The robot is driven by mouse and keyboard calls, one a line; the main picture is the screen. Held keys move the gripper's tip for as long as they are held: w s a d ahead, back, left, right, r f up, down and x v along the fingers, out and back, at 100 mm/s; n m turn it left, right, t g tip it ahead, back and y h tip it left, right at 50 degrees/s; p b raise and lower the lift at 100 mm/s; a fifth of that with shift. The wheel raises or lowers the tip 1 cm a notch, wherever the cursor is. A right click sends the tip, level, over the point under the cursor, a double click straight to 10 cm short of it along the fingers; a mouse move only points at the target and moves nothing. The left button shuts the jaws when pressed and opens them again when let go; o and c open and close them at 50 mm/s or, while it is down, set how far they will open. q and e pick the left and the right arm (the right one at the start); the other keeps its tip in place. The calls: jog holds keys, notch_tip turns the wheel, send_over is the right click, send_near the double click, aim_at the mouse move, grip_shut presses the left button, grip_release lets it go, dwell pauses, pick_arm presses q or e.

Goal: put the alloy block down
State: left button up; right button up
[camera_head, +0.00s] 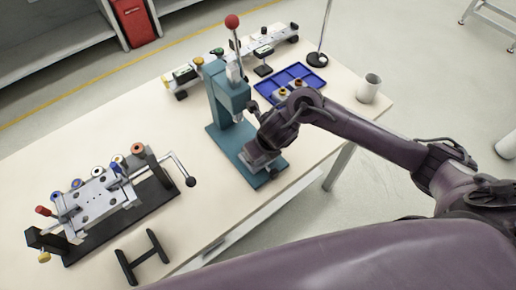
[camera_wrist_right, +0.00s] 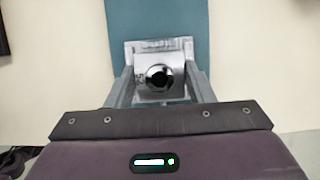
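The alloy block (camera_wrist_right: 146,66) is a silvery block with a round dark hole in its top face. In the right wrist view it sits between the two grey fingers of my right gripper (camera_wrist_right: 160,80), which touch its sides. In the head view my right gripper (camera_head: 262,157) is low over the front end of the base of the teal press (camera_head: 218,92), and the block is mostly hidden there. A grey plate-like part (camera_wrist_right: 158,44) shows just beyond the block. Whether the block rests on the base, I cannot tell. My left gripper is not in view.
A clamp fixture (camera_head: 98,200) with a crank and several coloured rollers stands at the left. A black H-shaped stand (camera_head: 142,258) is at the table's front edge. Bare tabletop (camera_head: 165,115) lies left of the press.

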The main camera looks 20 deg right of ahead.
jog(key=o, duration=0.4)
jog(key=p+v, duration=0.3)
jog(key=v, duration=0.9)
jog(key=shift+p, duration=0.4)
jog(key=shift+s, duration=0.1)
